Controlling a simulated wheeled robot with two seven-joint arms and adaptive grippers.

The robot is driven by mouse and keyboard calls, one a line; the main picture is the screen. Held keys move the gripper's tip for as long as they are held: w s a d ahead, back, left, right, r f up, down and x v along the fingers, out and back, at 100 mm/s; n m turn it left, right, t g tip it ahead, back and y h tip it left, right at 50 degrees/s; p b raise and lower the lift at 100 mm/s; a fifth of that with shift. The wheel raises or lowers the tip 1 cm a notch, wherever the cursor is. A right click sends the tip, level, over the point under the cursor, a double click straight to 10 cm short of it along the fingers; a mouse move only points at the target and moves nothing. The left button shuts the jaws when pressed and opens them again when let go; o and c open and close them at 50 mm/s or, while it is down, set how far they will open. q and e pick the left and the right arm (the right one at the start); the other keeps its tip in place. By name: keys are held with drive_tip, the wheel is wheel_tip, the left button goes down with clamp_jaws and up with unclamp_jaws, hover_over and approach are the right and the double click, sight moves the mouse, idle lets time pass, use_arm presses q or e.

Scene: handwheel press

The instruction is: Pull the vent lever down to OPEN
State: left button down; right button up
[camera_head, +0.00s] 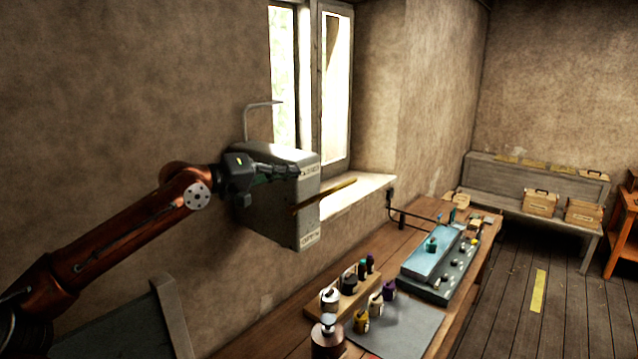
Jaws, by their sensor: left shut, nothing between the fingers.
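A grey vent box (268,205) is fixed to the wall left of the window. The vent lever (325,196), a thin brown bar, sticks out from the box's right-hand face and slants slightly up to the right. A small label sits near the top of that face and another label (309,240) near the bottom; I cannot read them clearly. My left gripper (297,171) is shut and empty. It appears in front of the upper part of the box, above and left of the lever, apart from the lever. My right gripper is not in view.
A wooden workbench (285,335) runs below along the wall, with several bottles, a grey mat (405,328) and a blue-topped tray (432,252). The open window (336,85) and its sill (360,192) are right of the box. A bench with boxes (540,203) stands at the far wall.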

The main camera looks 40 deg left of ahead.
sight(323, 195)
use_arm(q)
drive_tip(key=p+x, duration=0.4)
drive_tip(key=shift+w+d+r+p, duration=0.15)
drive_tip(key=shift+w+r+p, duration=0.05)
drive_tip(key=shift+w+p, duration=0.2)
drive_tip(key=w+d+f+p, duration=0.1)
drive_tip(key=w+d+f, duration=0.2)
drive_tip(key=w+d, duration=0.1)
drive_tip(key=shift+w+d+f+p, duration=0.25)
drive_tip(key=shift+w+d+p, duration=0.05)
drive_tip(key=shift+w+p, duration=0.1)
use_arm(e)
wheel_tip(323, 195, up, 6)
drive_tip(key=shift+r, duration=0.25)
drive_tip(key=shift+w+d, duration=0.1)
use_arm(q)
drive_tip(key=shift+s+d, duration=0.1)
drive_tip(key=shift+d, duration=0.1)
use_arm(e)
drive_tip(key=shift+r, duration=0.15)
